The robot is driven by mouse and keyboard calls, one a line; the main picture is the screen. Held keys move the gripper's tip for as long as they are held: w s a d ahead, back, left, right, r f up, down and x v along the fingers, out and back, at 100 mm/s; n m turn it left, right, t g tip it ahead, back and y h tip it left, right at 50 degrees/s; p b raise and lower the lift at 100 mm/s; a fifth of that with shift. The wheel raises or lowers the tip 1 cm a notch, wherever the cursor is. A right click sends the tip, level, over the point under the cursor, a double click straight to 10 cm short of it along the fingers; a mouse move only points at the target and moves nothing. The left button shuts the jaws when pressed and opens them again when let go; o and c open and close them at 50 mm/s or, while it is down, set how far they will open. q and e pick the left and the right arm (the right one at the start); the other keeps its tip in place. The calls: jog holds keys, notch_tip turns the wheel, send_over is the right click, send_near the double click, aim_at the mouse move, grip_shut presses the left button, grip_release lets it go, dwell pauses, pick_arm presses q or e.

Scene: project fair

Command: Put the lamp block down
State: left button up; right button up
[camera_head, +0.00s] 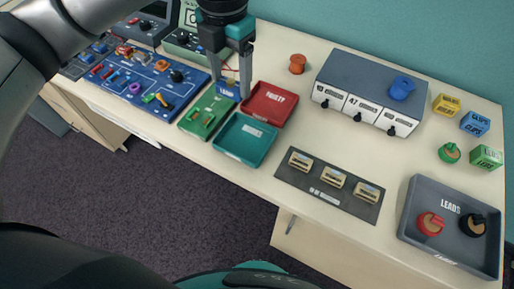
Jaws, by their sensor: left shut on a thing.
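The lamp block (227,91) is a small blue block with a white label and an amber top. My left gripper (231,82) points down and is shut on it, one finger on each side. The block is at the upper right end of a green board (195,128) that carries a bright green part at its lower end. I cannot tell whether the block touches the board or hangs just above it. My right gripper is not in view.
A red tray labelled FAULTY (283,115) and an empty teal tray (243,140) stand close right of the board. A blue board with several parts (150,100) lies left. A grey-blue instrument box (365,75) and a grey LEADS tray (420,205) are farther right.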

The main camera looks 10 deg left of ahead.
pick_arm(q)
jog(key=shift+s+d+f, duration=0.1)
jog(key=shift+f, duration=0.05)
notch_tip(320, 180, down, 15)
jog(key=shift+r, duration=0.2)
jog(key=shift+f+b, duration=0.35)
jog(key=shift+f, duration=2.3)
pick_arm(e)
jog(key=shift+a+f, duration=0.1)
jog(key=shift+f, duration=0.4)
pick_arm(q)
jog(key=shift+f, duration=0.15)
jog(key=o, duration=1.5)
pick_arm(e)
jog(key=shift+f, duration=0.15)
